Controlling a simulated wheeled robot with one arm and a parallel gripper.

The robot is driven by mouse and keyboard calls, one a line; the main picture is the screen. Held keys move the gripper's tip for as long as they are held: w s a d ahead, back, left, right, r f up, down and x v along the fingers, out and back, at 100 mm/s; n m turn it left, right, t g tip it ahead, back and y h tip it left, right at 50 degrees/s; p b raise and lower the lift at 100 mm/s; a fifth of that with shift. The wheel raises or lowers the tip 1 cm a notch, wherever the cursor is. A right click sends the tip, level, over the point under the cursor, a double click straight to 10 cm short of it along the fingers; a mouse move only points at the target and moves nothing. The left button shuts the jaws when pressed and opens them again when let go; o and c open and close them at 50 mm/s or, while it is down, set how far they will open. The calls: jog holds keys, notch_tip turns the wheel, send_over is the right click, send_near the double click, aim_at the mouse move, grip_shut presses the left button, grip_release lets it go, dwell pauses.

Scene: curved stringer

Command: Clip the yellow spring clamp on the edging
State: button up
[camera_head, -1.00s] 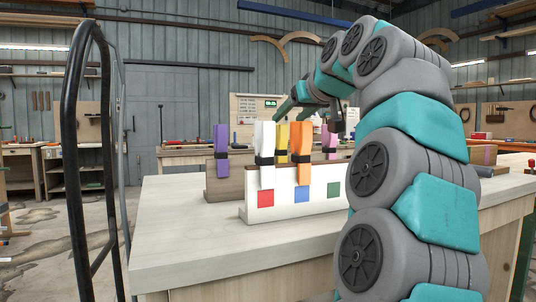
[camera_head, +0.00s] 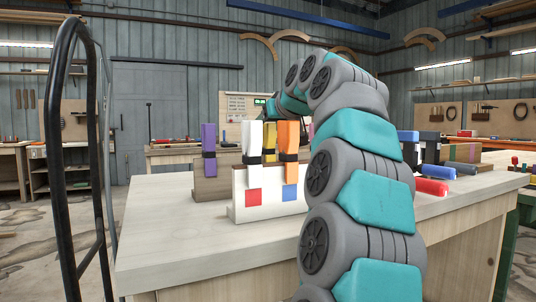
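The yellow spring clamp (camera_head: 269,136) shows only as a narrow strip between the white clamp (camera_head: 251,142) and the orange clamp (camera_head: 288,142). It appears to stand upright at the brown board behind the white board (camera_head: 238,196). My arm crosses the middle of the view and reaches back over the table, behind the clamps. My gripper is hidden, so its opening and contact with any clamp do not show. I cannot pick out the edging for certain.
A purple clamp (camera_head: 208,150) stands on the brown board (camera_head: 180,179). The table (camera_head: 165,232) is bare at front left. Red (camera_head: 431,187) and blue (camera_head: 466,169) cylinders lie right of my arm. A black metal frame (camera_head: 58,150) stands at the left.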

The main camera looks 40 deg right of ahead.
grip_shut()
dwell(1.2)
